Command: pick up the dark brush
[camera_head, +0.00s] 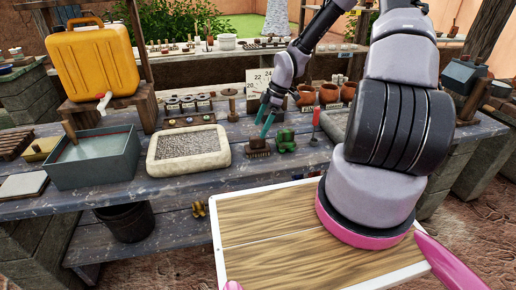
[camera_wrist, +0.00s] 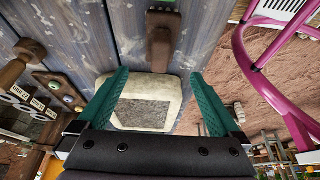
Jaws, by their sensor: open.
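The dark brush (camera_head: 258,153) lies on the grey plank table, right of the pale stone tray and beside a small green object (camera_head: 286,140). My gripper (camera_head: 265,130) is open, its teal fingers pointing down just above the brush in the head view. In the wrist view, a brown piece that appears to be the brush (camera_wrist: 160,45) lies ahead, between the lines of my two open fingers (camera_wrist: 160,74). I cannot tell whether the fingers touch it.
The stone tray of gravel (camera_head: 187,148) and a grey-green basin (camera_head: 94,160) stand to the left. A yellow jug (camera_head: 92,62) stands behind them on a wooden stand. Terracotta pots (camera_head: 328,93) stand right of my gripper. A wooden board top (camera_head: 285,250) is in front.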

